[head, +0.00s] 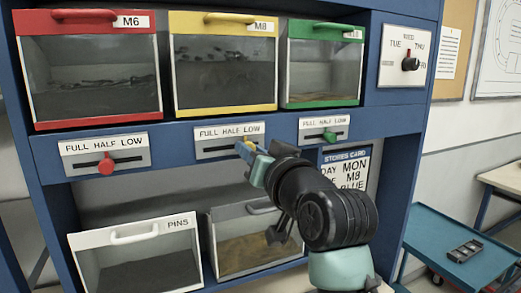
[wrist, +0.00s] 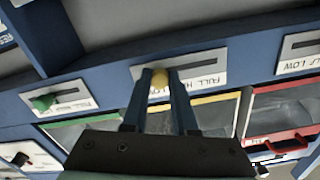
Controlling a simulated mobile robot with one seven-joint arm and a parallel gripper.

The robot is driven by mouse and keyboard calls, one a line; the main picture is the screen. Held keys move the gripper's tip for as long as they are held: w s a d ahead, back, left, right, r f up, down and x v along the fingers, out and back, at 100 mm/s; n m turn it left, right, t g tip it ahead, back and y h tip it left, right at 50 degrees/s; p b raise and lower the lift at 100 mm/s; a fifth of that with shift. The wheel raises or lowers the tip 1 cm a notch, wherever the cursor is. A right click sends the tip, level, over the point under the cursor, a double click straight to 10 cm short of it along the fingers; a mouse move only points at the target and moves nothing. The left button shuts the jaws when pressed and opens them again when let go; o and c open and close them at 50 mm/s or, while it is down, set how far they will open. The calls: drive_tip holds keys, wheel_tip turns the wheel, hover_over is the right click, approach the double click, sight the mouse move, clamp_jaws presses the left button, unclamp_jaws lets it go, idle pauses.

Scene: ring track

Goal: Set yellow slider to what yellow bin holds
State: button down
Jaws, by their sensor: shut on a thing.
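The yellow-framed bin (head: 223,108), labelled M8, is in the top row of the head view. Small dark pieces show high behind its window, and the window below them is dark grey. The yellow slider knob (head: 248,144) is on the FULL HALF LOW plate (head: 213,147) below that bin, toward the LOW end. My gripper (head: 248,148) is shut on this knob. In the wrist view, upside down, the yellow knob (wrist: 159,79) is between my fingertips, which hide part of the plate's lettering.
A red slider (head: 106,165) is at the left, near HALF, and a green slider (head: 330,136) is at the right. Red (head: 92,122) and green (head: 318,103) bins flank the yellow one. A white PINS bin (head: 140,240) is below. A blue table (head: 440,235) stands at the right.

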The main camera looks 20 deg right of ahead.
sight(208, 150)
drive_tip(key=a, duration=0.7)
drive_tip(key=shift+s, duration=0.15)
drive_tip(key=shift+d, duration=0.1)
drive_tip(key=c, duration=0.7)
unclamp_jaws()
drive_tip(key=shift+a, duration=0.2)
drive_tip(key=shift+s+d, duration=0.1)
drive_tip(key=shift+d, duration=0.05)
drive_tip(key=shift+s, duration=0.3)
drive_tip(key=s+b, duration=0.4)
drive_tip(key=s, duration=0.8)
drive_tip(key=shift+s+d, duration=0.1)
drive_tip(key=shift+d, duration=0.05)
